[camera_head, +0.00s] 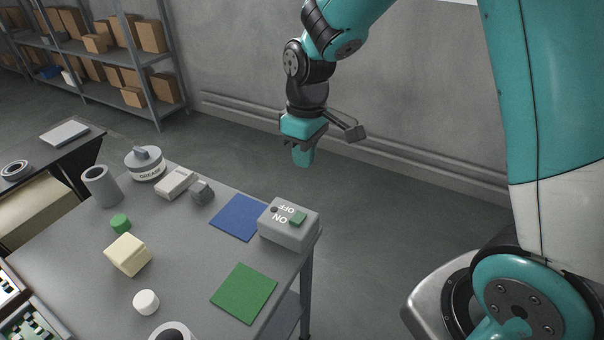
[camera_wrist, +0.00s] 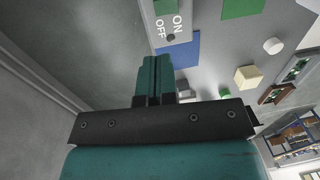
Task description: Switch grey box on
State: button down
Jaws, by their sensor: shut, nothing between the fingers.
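The grey box (camera_head: 287,235) stands on the right edge of the grey table. Its top carries the printed words ON and OFF, a green switch piece (camera_head: 298,217) and a small dark round spot (camera_head: 274,210). I cannot tell which position the switch is in. My gripper (camera_head: 303,158) hangs in the air, apart from the box and above and behind it in the head view. Its teal fingers are together and empty. In the wrist view the fingertips (camera_wrist: 154,62) point towards the grey box (camera_wrist: 182,9), which is partly cut off at the top edge.
A blue mat (camera_head: 237,217) lies beside the box and a green mat (camera_head: 244,293) lies nearer. A grease tin (camera_head: 145,168), a grey cup (camera_head: 101,187), a cream block (camera_head: 127,255) and small parts stand leftward.

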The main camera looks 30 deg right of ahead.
aim_at(295, 220)
jog(key=shift+r, duration=0.35)
jog(key=shift+s+a+b, duration=0.35)
jog(key=shift+a+b, duration=0.15)
jog(key=shift+b, duration=0.55)
jog(key=f, duration=0.4)
jog(key=a+f, duration=0.1)
jog(key=f, duration=0.4)
jog(key=s+f+p, duration=0.1)
jog(key=f, duration=0.3)
jog(key=shift+s+a+f, duration=0.1)
jog(key=shift+a+f, duration=0.3)
